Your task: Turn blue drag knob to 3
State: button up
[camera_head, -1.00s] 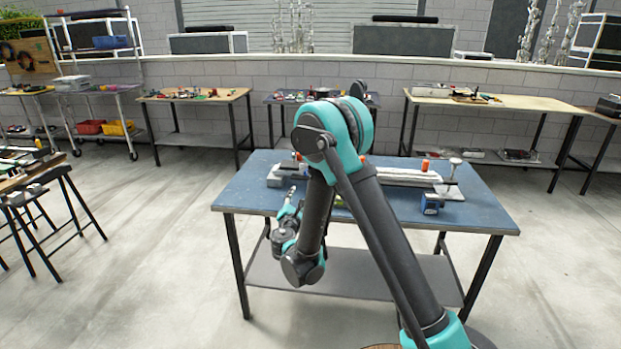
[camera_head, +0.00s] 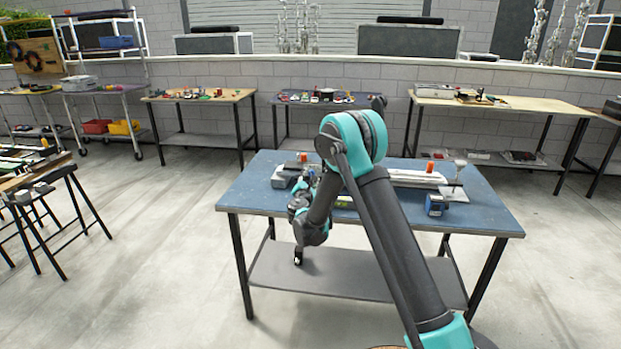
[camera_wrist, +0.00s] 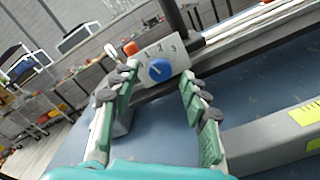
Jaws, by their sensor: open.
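The blue drag knob (camera_wrist: 159,69) sits on a light grey panel (camera_wrist: 168,54) with the digits 1, 2 and 3 along its upper part, in the wrist view. Which digit the knob points to is too small to tell. My gripper (camera_wrist: 158,76) is open, with one green-padded finger left of the knob and the other to its right. The fingertips are near the panel, and the knob appears between them. Whether either finger touches it cannot be told.
An orange knob (camera_wrist: 130,48) stands beside the panel, with a black post (camera_wrist: 174,16) behind it. A grey bar with yellow labels (camera_wrist: 304,124) lies to the right.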

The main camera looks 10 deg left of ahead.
jog(key=shift+w, duration=0.55)
grip_shut()
